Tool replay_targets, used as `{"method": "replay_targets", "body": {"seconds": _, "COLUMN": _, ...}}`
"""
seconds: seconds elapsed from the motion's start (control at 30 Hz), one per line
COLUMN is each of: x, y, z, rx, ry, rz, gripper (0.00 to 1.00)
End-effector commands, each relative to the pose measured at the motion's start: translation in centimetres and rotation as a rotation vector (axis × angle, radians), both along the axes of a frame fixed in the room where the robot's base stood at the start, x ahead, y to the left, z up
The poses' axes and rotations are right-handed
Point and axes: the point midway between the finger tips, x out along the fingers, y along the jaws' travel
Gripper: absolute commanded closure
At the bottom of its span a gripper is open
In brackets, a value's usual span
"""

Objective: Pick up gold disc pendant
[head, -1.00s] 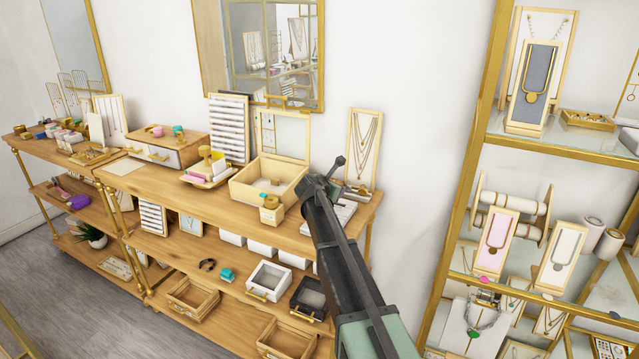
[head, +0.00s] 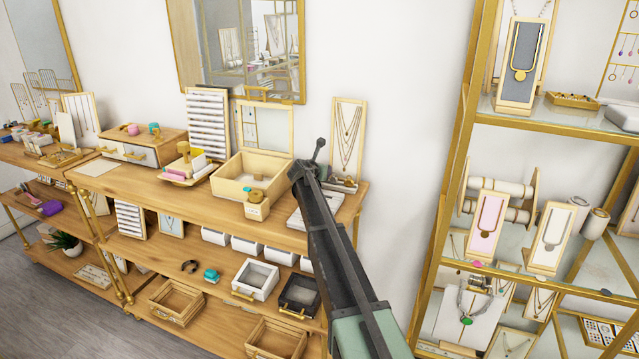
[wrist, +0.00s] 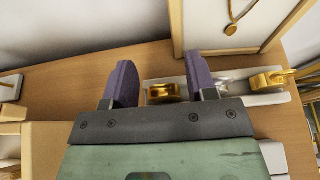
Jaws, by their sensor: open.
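A round gold pendant (wrist: 231,29) hangs on a gold chain against a framed white display board in the wrist view. In the head view, this seems to be the framed necklace board (head: 349,130) at the counter's right end; the disc is too small there to tell apart. My gripper (wrist: 160,70) is open, its two purple fingers apart with nothing held between them. The pendant is beyond and to the right of the fingers. A gold ring-like piece (wrist: 163,92) on a white tray shows between the fingers, lower down.
An open wooden box (head: 243,188) stands left of my arm, with a small gold-topped block (head: 257,205) in front. A gold piece (wrist: 268,80) lies right of the fingers. A gold-framed shelf unit (head: 455,180) stands right; its grey stand (head: 524,60) bears another gold disc.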

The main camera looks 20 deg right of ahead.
Motion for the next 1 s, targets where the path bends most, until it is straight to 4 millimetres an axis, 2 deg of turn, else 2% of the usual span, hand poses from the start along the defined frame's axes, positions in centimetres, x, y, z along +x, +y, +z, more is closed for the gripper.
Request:
{"method": "replay_targets", "body": {"seconds": 0.07, "x": 0.91, "y": -0.78, "z": -0.72, "rx": 0.001, "ry": 0.000, "rz": 0.000, "gripper": 0.48}}
{"method": "replay_targets", "body": {"seconds": 0.27, "x": 0.86, "y": -0.89, "z": -0.51, "rx": 0.001, "ry": 0.000, "rz": 0.000, "gripper": 0.48}}
{"method": "replay_targets", "body": {"seconds": 0.5, "x": 0.86, "y": -0.86, "z": -0.51, "rx": 0.001, "ry": 0.000, "rz": 0.000, "gripper": 0.83}}
{"method": "replay_targets", "body": {"seconds": 0.6, "x": 0.84, "y": -0.86, "z": -0.52, "rx": 0.001, "ry": 0.000, "rz": 0.000, "gripper": 0.95}}
{"method": "replay_targets", "body": {"seconds": 1.0, "x": 0.80, "y": -0.83, "z": -0.49, "rx": 0.003, "ry": 0.000, "rz": -0.001, "gripper": 0.97}}
